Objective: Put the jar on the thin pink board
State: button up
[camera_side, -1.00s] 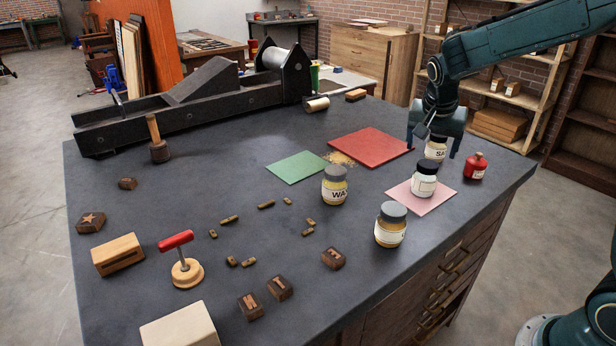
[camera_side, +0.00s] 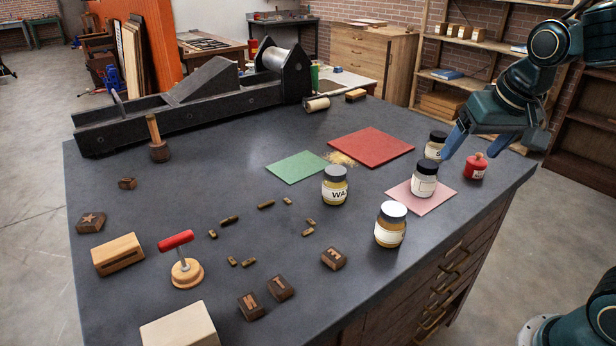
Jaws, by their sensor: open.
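The thin pink board (camera_side: 440,202) lies flat near the table's right edge. A jar with a dark lid and white label (camera_side: 424,181) stands upright on it. Another dark-lidded jar (camera_side: 434,147) stands just behind the board, partly hidden by my gripper's finger. A jar marked "WA" (camera_side: 335,188) stands left of the board, and a jar with yellowish contents (camera_side: 390,226) stands in front of it. My gripper (camera_side: 490,145) is open and empty, above and behind the board's right side, apart from the jars as far as I can tell.
A red bottle (camera_side: 475,168) stands right of the board, below my gripper. A red board (camera_side: 371,147) and a green board (camera_side: 296,167) lie further left. Stamps and small pieces cover the front left; a dark press (camera_side: 190,105) stands behind.

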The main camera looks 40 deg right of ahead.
jog(key=s+a+n+t+y, duration=0.1)
jog(key=s+a+n, duration=0.4)
jog(key=s, duration=0.5)
jog(key=shift+s+f+n+y, duration=0.3)
jog(key=shift+s+y, duration=0.1)
